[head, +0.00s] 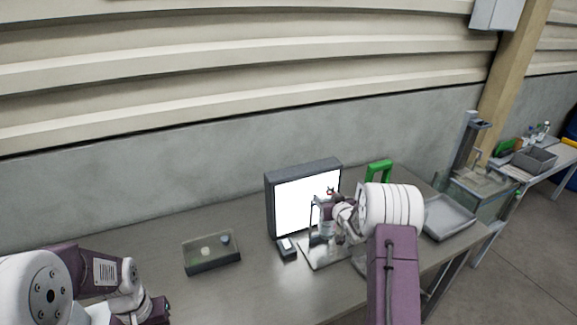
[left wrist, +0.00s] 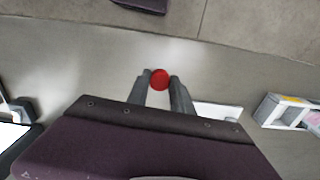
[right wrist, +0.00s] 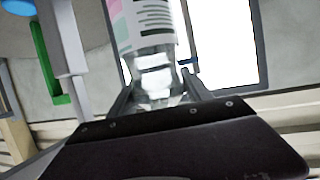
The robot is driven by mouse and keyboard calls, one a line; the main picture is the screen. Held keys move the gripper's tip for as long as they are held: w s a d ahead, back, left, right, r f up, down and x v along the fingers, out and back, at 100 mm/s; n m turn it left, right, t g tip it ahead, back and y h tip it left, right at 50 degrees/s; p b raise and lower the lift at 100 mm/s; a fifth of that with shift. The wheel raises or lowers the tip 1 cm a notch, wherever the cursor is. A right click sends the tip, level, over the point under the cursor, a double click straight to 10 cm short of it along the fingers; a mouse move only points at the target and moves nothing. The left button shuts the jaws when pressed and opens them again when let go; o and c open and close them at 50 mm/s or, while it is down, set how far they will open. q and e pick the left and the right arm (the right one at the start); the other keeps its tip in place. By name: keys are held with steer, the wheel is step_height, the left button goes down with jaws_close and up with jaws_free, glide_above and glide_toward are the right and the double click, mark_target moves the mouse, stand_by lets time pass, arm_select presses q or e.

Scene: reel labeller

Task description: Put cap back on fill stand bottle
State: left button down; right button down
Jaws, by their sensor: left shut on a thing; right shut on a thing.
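A small round red cap (left wrist: 159,80) sits between the fingertips of my left gripper (left wrist: 160,84), which is shut on it. In the head view my left gripper (head: 154,308) is low at the left, over the table's front, and its fingertips and the cap do not show. A clear bottle with a printed label (right wrist: 146,28) is in the right wrist view. My right gripper (right wrist: 157,84) is shut on its clear, narrower part. In the head view my right gripper (head: 329,208) is in front of the lit panel, and the bottle (head: 326,228) is partly hidden by it.
A lit white panel (head: 303,205) stands behind the bottle, with a small dark device (head: 286,247) before it. A green handle (head: 379,169) rises behind my right arm. The table (head: 245,290) is clear at front.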

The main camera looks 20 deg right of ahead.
steer(key=s+a+r+n+y, duration=0.2)
steer(key=s+a, duration=0.3)
steer(key=a, duration=0.6)
steer(key=s+a+r+n+g+y, duration=0.1)
steer(key=s+a+r+n+y, duration=0.2)
steer(key=a, duration=0.8)
steer(key=s+a+r+n+g+y, duration=0.1)
steer(key=s+a+r+n+y, duration=0.2)
steer(key=s+a, duration=0.5)
steer(key=a+r+y, duration=0.1)
steer(key=a, duration=0.2)
steer(key=shift+a, duration=0.3)
